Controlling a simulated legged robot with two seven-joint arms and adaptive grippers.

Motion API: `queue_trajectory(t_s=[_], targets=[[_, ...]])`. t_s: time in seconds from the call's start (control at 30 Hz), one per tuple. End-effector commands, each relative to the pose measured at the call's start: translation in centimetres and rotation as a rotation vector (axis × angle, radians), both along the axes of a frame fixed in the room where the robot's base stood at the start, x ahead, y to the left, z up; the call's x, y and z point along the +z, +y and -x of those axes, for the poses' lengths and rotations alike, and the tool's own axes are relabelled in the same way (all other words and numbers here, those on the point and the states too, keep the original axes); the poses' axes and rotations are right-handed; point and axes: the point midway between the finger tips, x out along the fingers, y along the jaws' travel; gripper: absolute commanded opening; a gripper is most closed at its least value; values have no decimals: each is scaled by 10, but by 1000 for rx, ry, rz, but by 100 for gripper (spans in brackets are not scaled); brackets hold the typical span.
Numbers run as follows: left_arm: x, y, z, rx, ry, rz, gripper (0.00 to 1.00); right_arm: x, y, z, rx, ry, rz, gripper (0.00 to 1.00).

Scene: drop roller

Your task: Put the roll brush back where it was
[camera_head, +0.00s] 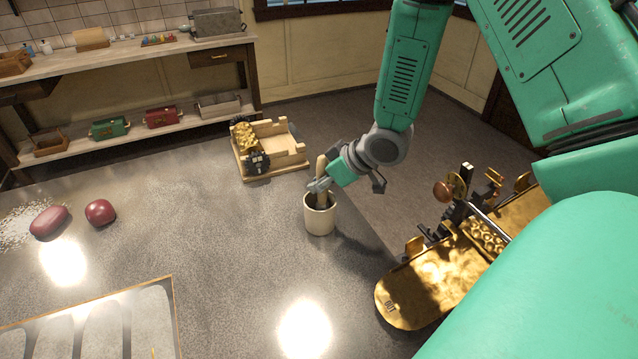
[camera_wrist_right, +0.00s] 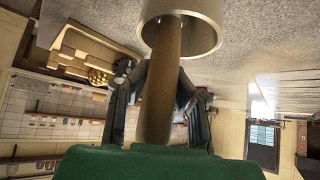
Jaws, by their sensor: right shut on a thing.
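The roll brush shows as a wooden handle (camera_head: 321,167) standing nearly upright in a cream cup (camera_head: 320,217) on the counter. Its lower end is inside the cup and hidden. My right gripper (camera_head: 322,184) is shut on the brush just above the cup's rim. In the right wrist view, which is upside down, the brush handle (camera_wrist_right: 160,85) runs between the fingers into the mouth of the cup (camera_wrist_right: 207,34). My left gripper is not in view.
A wooden stand with a gold roller (camera_head: 244,137) sits behind the cup. A golden machine (camera_head: 430,282) stands at the right. Two dark red lumps (camera_head: 100,212) and a framed tray (camera_head: 172,300) are at the left. The counter left of the cup is clear.

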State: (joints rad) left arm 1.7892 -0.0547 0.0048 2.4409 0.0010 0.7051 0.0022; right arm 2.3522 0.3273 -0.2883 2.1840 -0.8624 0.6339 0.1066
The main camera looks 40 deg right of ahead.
Motion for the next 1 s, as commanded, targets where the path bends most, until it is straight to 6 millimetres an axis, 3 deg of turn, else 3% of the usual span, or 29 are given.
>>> queue_trajectory(t_s=[0.4, 0.43, 0.47, 0.77, 1.0], targets=[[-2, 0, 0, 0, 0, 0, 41, -8, -3, 0, -1, -2, -3, 0], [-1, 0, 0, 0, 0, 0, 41, -7, -3, 0, -1, -2, -3, 23], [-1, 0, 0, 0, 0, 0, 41, -7, -3, 0, -1, -2, -3, 34], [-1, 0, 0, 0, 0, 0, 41, -6, -2, -1, 0, -1, -2, 34], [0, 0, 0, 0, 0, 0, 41, 14, -6, 12, -1, -4, -1, 34]])
